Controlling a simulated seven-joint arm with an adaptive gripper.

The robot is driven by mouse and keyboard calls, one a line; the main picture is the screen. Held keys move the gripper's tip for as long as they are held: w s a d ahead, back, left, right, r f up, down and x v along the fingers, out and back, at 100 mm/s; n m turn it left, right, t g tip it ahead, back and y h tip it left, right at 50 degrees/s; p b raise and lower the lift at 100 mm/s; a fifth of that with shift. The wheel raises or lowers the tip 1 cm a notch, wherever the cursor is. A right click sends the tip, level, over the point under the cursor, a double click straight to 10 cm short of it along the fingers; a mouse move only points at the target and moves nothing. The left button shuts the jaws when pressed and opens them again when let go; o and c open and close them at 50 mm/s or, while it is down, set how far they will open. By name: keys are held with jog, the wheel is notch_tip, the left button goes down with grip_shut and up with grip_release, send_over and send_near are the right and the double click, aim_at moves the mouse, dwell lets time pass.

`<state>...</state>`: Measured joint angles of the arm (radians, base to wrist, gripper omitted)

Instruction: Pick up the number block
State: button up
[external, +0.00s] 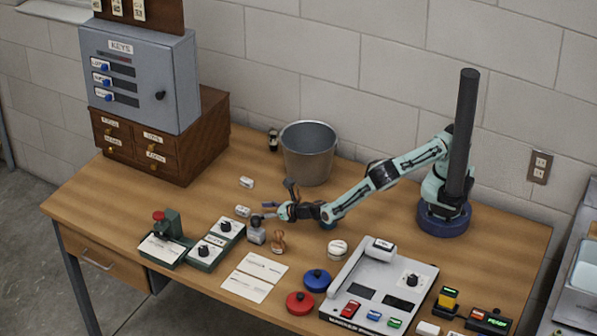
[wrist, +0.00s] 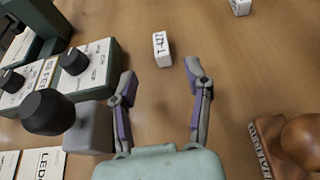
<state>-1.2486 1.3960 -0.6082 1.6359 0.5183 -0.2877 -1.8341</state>
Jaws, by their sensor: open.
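A small white block (wrist: 162,49) marked "T-427" stands on the wooden table in the wrist view, just beyond my fingertips and roughly in line with the space between them. It seems to be the white block (external: 242,211) left of my gripper in the external view. My gripper (wrist: 160,70) is open and empty, its two fingers spread apart. In the external view my gripper (external: 268,209) reaches left, low over the table. A second small white block (wrist: 240,6) is partly cut off at the top; it also shows in the external view (external: 246,182).
A grey block with a black knob (wrist: 88,128) is close beside my left finger. A wooden stamp (wrist: 298,142) lies right of my gripper. Green control boxes (external: 218,241) stand left, a metal bucket (external: 308,155) behind. The table beyond the marked block is clear.

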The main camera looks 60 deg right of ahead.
aim_at(247, 210)
jog(key=x, duration=0.6)
jog(key=shift+f, duration=0.1)
grip_shut()
